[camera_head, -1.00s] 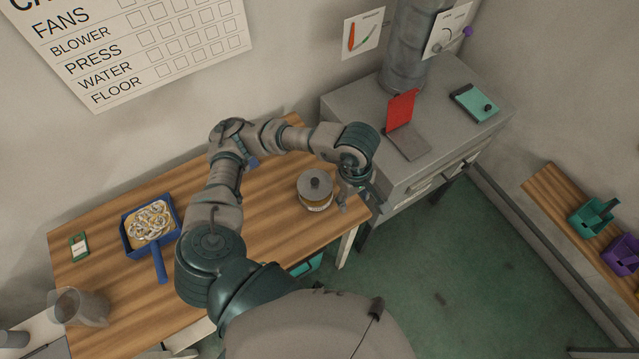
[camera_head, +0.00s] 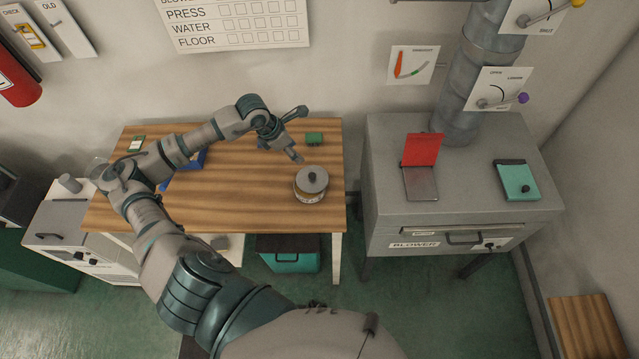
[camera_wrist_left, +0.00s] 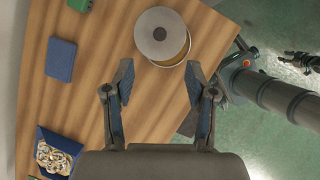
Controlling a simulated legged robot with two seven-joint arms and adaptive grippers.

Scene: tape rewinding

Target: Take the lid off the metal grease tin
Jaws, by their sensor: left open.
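The metal grease tin (camera_head: 309,193) stands upright near the right end of the wooden table. Its round grey lid (camera_head: 315,174), with a dark knob (camera_head: 312,177), sits on top. In the wrist view, the lid (camera_wrist_left: 154,24) shows with a yellowish tin side (camera_wrist_left: 178,56) at its lower right. My left gripper (camera_head: 299,136) is open and empty, just behind the tin and to its left in the head view. In the wrist view, the open fingers (camera_wrist_left: 160,77) are apart, and the tin is beyond their tips, not between them.
A small green box (camera_head: 314,138) lies behind the tin. A grey blower cabinet (camera_head: 390,215) stands right of the table across a gap. The table front is mostly clear.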

